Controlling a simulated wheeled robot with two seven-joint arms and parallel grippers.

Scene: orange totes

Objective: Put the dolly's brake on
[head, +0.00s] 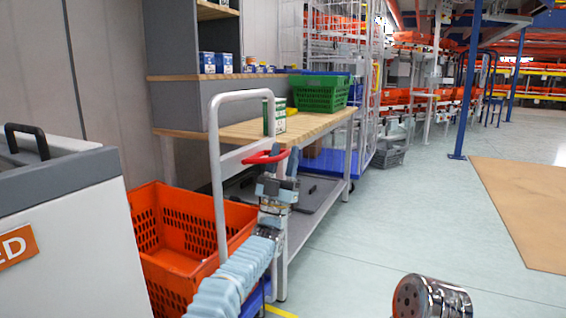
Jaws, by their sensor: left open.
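The dolly's pale grey push handle (216,165) stands upright left of the middle. A red curved lever (262,157), which looks like the brake lever, sticks out at the handle's crossbar height. My left gripper (279,165) is open at this lever, with its fingers pointing up. The lever's right end overlaps the fingers in the picture; I cannot tell whether they touch. The dolly carries an orange tote (185,262). A bit of blue deck (254,300) shows low beside my arm; the wheels are hidden. My right gripper is out of view.
A wooden-topped workbench (315,122) with a green basket (319,93) stands right behind the lever. A grey-white cabinet (70,240) stands close at left. The floor (400,225) to the right is clear, with a brown mat (525,205) farther off.

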